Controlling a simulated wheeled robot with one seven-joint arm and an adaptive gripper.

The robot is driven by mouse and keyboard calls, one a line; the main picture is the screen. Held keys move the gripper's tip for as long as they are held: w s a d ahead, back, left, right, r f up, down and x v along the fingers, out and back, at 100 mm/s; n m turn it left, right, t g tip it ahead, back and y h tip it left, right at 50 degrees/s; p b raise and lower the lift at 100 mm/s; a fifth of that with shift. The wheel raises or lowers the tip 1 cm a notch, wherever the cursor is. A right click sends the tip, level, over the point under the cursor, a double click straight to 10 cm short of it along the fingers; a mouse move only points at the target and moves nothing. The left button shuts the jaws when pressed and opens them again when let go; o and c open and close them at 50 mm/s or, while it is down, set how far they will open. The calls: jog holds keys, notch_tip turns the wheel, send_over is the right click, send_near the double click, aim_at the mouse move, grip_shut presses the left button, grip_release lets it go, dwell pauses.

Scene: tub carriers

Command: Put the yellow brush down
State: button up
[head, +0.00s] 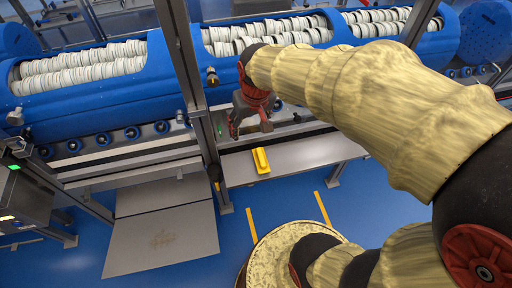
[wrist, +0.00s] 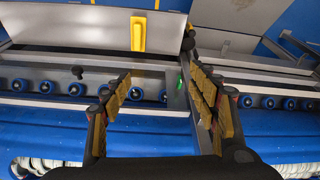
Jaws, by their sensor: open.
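The yellow brush (head: 261,161) lies on a grey metal shelf (head: 300,157) below the blue tub carrier. In the wrist view the yellow brush (wrist: 138,32) is at the top, on the pale shelf near its edge. My gripper (head: 250,125) is above and behind the brush, close to the carrier's rollers, and apart from the brush. In the wrist view my gripper (wrist: 162,85) has its two padded fingers spread wide with nothing between them.
Blue tubs (head: 95,75) filled with stacked white rings run along the back. A grey upright post (head: 190,80) stands left of my gripper. Blue rollers (head: 132,132) line the carrier's lower edge. The shelf right of the brush is clear.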

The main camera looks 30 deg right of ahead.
jog(key=s+a+r+t, duration=0.1)
jog(key=s+a+r, duration=0.1)
jog(key=s+r, duration=0.2)
jog(key=s+a+r+n+t, duration=0.1)
jog(key=s+a+r, duration=0.2)
jog(key=s, duration=0.6)
jog(key=shift+a+r+t, duration=0.15)
jog(key=shift+r+t, duration=0.15)
jog(key=shift+r, duration=0.2)
jog(key=shift+o, duration=0.3)
